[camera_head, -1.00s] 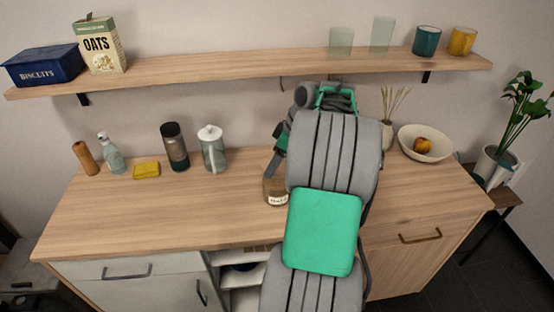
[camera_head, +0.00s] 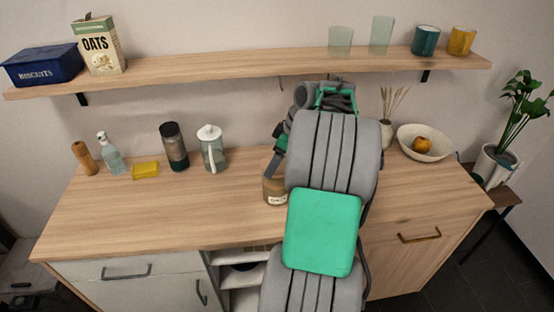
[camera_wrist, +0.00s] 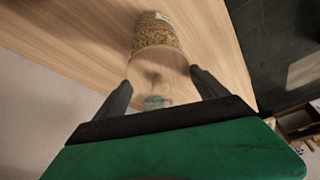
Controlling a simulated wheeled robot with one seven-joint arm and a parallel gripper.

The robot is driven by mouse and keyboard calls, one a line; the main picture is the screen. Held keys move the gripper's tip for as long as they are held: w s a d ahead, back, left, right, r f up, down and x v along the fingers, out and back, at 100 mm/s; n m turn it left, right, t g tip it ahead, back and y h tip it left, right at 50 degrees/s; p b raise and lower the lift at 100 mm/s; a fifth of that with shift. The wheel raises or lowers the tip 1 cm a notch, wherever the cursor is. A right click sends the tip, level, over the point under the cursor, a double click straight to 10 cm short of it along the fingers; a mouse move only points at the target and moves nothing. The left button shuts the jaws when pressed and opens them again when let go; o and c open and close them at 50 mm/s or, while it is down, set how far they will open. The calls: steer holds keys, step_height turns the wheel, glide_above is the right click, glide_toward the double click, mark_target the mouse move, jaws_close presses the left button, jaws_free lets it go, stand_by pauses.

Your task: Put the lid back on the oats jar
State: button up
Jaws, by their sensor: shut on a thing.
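The oats jar (camera_head: 275,194) stands upright on the wooden counter, left of my arm, with a pale label. My arm hides part of it in the head view. In the wrist view the jar (camera_wrist: 157,34), full of oat-coloured grains, is just beyond my fingers. My gripper (camera_wrist: 160,78) is shut on a round, light wooden lid (camera_wrist: 158,62), which overlaps the jar's near end in the picture. I cannot tell whether the lid touches or sits on the jar's rim. In the head view the lid cannot be made out clearly.
On the counter (camera_head: 150,215) stand a white-lidded jug (camera_head: 212,150), a dark canister (camera_head: 174,147), a spray bottle (camera_head: 110,153), a yellow sponge (camera_head: 145,170) and a fruit bowl (camera_head: 424,143). A shelf (camera_head: 230,72) runs above. The front left counter is clear.

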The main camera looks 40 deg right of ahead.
steer(key=shift+f, duration=0.15)
stand_by(0.6)
steer(key=o, duration=1.3)
steer(key=shift+c, duration=0.2)
steer(key=shift+r+p, duration=2.95)
steer(key=shift+r, duration=0.65)
steer(key=shift+f, duration=0.1)
steer(key=shift+c, duration=0.6)
jaws_close()
